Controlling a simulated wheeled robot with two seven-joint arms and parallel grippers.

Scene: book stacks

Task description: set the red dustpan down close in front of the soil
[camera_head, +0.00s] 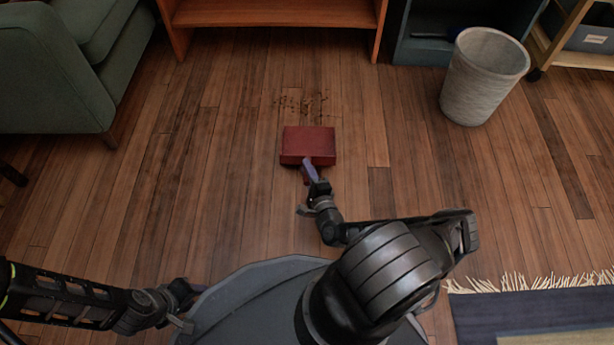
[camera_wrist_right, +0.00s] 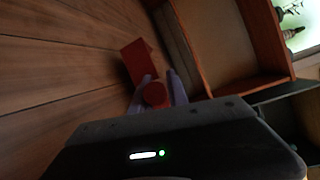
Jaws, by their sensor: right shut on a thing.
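The red dustpan (camera_head: 309,143) is at the middle of the head view, at or just above the wooden floor; I cannot tell if it touches. The soil (camera_head: 302,104) is a scatter of dark crumbs on the floor just beyond the dustpan's far edge. My right gripper (camera_head: 311,172) is shut on the dustpan's handle, on the near side. In the right wrist view, the two fingers (camera_wrist_right: 158,90) are around the red handle end, with the dustpan (camera_wrist_right: 137,62) beyond. My left gripper (camera_head: 184,306) is low at the left, away from the dustpan; its fingers are too unclear to judge.
A grey bin (camera_head: 484,78) stands at the right. A green sofa (camera_head: 62,75) is at the left. A wooden shelf (camera_head: 275,12) stands behind the soil. A fringed rug (camera_head: 535,308) lies at the lower right.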

